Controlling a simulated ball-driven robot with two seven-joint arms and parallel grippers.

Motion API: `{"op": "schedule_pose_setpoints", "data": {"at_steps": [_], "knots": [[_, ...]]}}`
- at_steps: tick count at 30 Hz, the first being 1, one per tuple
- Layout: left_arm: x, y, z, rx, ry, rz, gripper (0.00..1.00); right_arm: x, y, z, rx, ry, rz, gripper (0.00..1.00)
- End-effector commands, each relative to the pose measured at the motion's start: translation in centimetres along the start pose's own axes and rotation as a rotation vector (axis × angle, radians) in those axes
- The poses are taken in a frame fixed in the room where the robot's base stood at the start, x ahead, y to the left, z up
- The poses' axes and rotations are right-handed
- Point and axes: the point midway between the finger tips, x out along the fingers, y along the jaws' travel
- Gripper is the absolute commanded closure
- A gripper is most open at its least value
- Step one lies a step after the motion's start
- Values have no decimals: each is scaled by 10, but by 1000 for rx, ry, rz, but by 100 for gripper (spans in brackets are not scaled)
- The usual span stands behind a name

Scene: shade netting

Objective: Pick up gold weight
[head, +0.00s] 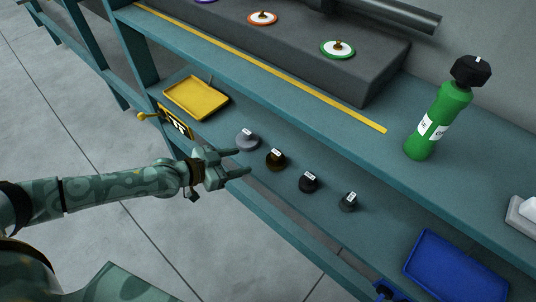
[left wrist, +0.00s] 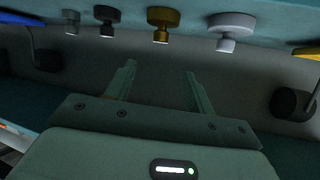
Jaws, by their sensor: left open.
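The gold weight (head: 275,158), a dark brassy round piece with a pale label, stands on the lower teal shelf between a silver-grey weight (head: 247,139) and a black weight (head: 309,182). In the left wrist view the gold weight (left wrist: 163,20) appears upside down near the top, roughly ahead of the fingers. My left gripper (head: 243,161) is open and empty, close to the gold weight's left side, fingers pointing at it. Both fingers show in the left wrist view (left wrist: 160,72), apart from the weight. My right gripper is not in view.
A dark grey weight (head: 347,201) stands right of the black one. A yellow tray (head: 222,102) lies left, a blue tray (head: 408,268) right. The upper shelf (head: 300,86) holds a green bottle (head: 440,120) and overhangs behind the weights. Clear shelf lies before the blue tray.

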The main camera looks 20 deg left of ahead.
Motion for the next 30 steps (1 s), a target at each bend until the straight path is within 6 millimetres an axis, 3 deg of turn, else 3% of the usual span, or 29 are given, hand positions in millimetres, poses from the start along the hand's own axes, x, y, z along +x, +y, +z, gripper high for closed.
{"op": "schedule_pose_setpoints", "data": {"at_steps": [5, 15, 25, 30], "knots": [[17, 0, 4, -92, -11, 0, 46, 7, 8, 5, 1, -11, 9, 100], [96, 0, 7, -89, -11, 0, 46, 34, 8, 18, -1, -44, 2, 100], [132, -1, 8, -88, -11, 1, 46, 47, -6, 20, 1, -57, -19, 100], [158, -2, 8, -87, -11, -1, 46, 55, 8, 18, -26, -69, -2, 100]]}}
